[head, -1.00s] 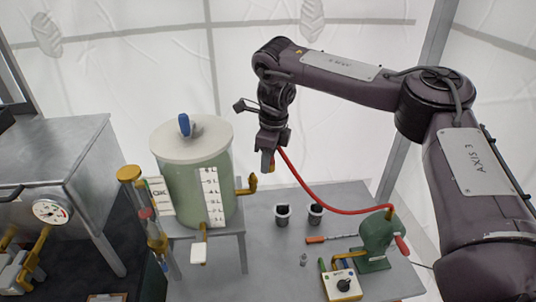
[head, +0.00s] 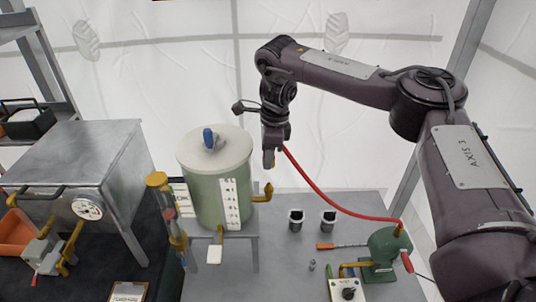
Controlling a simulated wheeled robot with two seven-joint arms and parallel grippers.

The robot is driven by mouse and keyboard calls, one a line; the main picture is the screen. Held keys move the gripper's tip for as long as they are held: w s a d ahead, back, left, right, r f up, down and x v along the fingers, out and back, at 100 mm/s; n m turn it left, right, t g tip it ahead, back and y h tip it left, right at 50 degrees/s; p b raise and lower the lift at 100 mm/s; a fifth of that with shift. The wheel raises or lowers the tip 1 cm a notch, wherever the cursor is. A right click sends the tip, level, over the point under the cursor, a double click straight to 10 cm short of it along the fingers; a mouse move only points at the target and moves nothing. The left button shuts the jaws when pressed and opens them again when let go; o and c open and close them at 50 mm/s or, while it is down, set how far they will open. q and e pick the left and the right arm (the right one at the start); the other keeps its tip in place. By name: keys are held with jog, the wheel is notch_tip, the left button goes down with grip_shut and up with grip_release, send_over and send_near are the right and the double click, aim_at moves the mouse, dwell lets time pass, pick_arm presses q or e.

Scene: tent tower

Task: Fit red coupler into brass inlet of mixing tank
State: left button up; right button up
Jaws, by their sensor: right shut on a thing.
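The mixing tank (head: 203,190) is pale green with a white lid and a blue knob, standing on a grey stand. Its brass inlet (head: 267,191) is an elbow on the tank's right side, with its mouth turned up. My right gripper (head: 269,160) points down and is shut on the end of the red hose (head: 335,203). The red coupler itself is mostly hidden by the fingers. In the picture the gripper is just above the brass inlet, with a gap between them. Their depth offset cannot be told. My left gripper is not in view.
The hose runs to a green pump (head: 385,248) on the grey table (head: 285,270). Two dark-topped cups (head: 296,222), a red-handled tool (head: 327,246) and a switch box (head: 347,290) are also there. A brass-ended sight tube (head: 156,180) and a metal cabinet with a gauge (head: 88,208) stand left.

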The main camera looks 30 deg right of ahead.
aim_at(268, 183)
jog(key=shift+f+b, duration=0.9)
jog(key=shift+f, duration=1.9)
jog(key=shift+p, duration=1)
jog(key=shift+s+f+b, duration=0.1)
jog(key=shift+f+b, duration=0.65)
jog(key=shift+f, duration=1.1)
jog(key=o, duration=1)
notch_tip(268, 183, up, 2)
jog(key=shift+d+r+b, duration=0.1)
jog(key=shift+d+b, duration=0.05)
jog(key=shift+b, duration=0.7)
jog(key=shift+s+d+r, duration=0.1)
jog(key=shift+d+r, duration=0.05)
jog(key=shift+r, duration=1.25)
jog(key=shift+s+d+r, duration=0.1)
jog(key=shift+r, duration=1.25)
